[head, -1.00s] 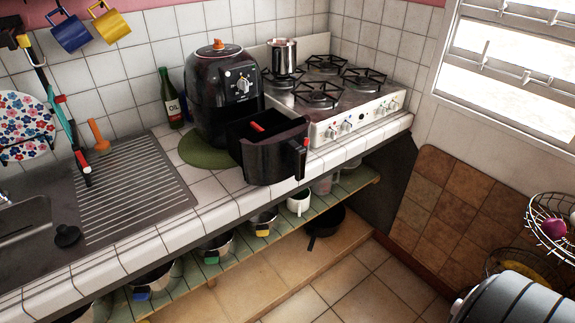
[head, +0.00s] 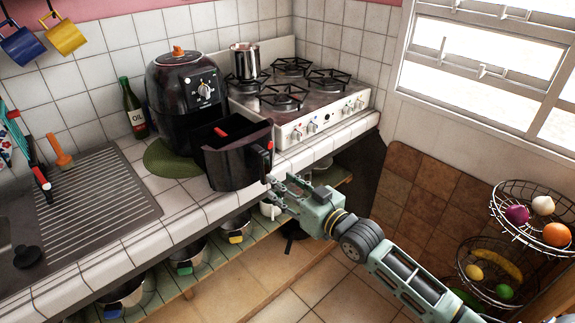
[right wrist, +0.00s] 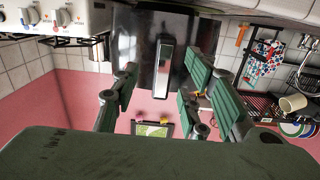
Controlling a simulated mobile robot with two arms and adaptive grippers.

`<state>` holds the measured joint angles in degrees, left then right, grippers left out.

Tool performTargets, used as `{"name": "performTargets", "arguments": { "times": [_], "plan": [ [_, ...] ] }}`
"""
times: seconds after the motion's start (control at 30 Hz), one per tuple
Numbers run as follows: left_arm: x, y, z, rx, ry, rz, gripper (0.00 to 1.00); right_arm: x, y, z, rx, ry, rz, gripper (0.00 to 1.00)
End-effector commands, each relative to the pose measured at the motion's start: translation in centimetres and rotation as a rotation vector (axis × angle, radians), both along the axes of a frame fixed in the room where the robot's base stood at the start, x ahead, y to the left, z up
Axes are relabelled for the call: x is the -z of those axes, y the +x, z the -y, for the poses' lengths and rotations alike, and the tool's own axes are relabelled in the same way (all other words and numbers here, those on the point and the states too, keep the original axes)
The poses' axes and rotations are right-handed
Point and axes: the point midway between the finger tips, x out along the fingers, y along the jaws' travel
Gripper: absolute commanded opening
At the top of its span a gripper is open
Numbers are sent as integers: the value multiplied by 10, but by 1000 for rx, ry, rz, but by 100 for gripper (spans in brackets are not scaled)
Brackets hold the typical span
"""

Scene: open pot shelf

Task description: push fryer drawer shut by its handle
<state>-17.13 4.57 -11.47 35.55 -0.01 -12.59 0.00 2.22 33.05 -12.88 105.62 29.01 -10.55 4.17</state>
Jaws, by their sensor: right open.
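The black air fryer (head: 185,98) stands on the tiled counter beside the stove. Its drawer (head: 236,160) is pulled out toward the counter's front edge, and something red shows inside it. The drawer's handle (head: 267,158) faces the front right. My right gripper (head: 277,190) is at the handle's lower end, and I cannot tell from the head view whether it touches. In the right wrist view the handle (right wrist: 162,68) appears as a pale strip between the spread fingers of the open gripper (right wrist: 165,85). My left gripper is not in view.
The stove (head: 300,105) with a steel pot (head: 244,61) is right of the fryer. An oil bottle (head: 134,108) stands at its left, and a green mat (head: 172,158) lies under it. A wire fruit basket (head: 530,218) is at the right.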

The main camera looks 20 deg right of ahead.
Motion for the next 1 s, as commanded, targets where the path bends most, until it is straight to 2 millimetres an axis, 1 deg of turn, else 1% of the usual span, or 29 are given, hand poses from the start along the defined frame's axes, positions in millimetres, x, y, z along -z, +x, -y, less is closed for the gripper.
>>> {"name": "performTargets", "arguments": {
  "times": [0.03, 0.07, 0.17, 0.5, 0.6, 0.73, 1.0],
  "plan": [
    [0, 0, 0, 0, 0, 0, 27, -13, -1, -5, -15, 5, 20, 41],
    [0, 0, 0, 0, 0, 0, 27, -19, -1, -7, -21, 8, 29, 41],
    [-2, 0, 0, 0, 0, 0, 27, -26, 4, -11, -27, 12, 40, 41],
    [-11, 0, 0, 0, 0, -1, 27, -26, 53, -28, -26, 12, 38, 41],
    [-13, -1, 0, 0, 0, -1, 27, -26, 63, -32, -25, 12, 38, 41],
    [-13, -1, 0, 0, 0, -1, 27, -24, 70, -35, -26, 11, 38, 41],
    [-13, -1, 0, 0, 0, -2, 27, -24, 71, -35, -26, 10, 37, 40]
  ]
}}
